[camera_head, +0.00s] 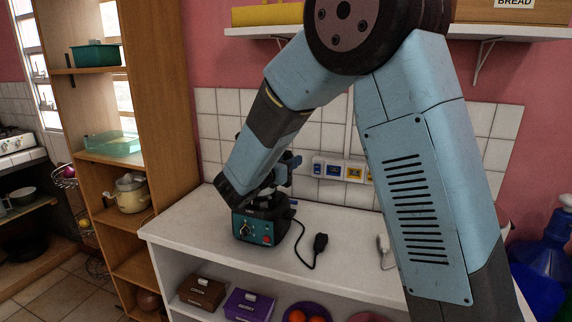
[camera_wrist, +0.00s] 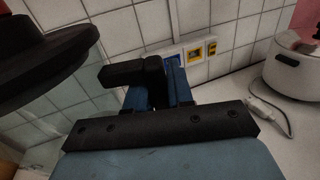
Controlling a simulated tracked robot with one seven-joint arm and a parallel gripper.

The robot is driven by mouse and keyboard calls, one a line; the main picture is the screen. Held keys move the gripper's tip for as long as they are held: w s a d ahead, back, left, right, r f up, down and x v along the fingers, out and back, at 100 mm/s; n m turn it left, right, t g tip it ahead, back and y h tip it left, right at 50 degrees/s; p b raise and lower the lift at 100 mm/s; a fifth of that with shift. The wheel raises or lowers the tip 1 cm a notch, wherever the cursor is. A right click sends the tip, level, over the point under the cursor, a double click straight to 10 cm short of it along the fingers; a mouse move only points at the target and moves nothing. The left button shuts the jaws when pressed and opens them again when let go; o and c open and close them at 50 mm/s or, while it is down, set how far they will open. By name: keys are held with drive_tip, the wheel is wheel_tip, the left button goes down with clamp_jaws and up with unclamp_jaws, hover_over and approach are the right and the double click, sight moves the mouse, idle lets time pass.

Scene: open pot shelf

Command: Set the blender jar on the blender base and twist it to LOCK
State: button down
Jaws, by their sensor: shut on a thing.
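The blender base (camera_head: 258,226) stands on the white counter, with a teal front panel, a dial and a red button. My gripper (camera_head: 288,165) is just above it, partly hidden by my forearm. In the wrist view the blue fingers of my gripper (camera_wrist: 160,85) are shut on the black handle of the blender jar (camera_wrist: 125,74). A wide dark round part, seemingly the jar's lid, fills the upper left of that view. Most of the jar is hidden in the head view. I cannot tell whether it touches the base or how it is turned.
A black plug and cord (camera_head: 319,243) lie on the counter (camera_head: 345,230) right of the base. Wall sockets (camera_head: 338,170) are behind. A white appliance (camera_wrist: 300,72) stands at the right in the wrist view. Boxes (camera_head: 248,303) sit on the shelf below. A wooden shelf (camera_head: 160,110) is at left.

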drive_tip(key=shift+w+d+n+t+y, duration=0.3)
drive_tip(key=shift+w+n+t+y, duration=0.5)
drive_tip(key=shift+y, duration=0.5)
drive_tip(key=shift+w+d+n+t+y, duration=0.25)
drive_tip(key=shift+w+n+t+y, duration=0.35)
drive_tip(key=shift+w+n+y, duration=0.45)
drive_tip(key=shift+s+y, duration=0.2)
drive_tip(key=shift+y, duration=0.05)
drive_tip(key=c, duration=0.9)
unclamp_jaws()
drive_tip(key=shift+f, duration=0.1)
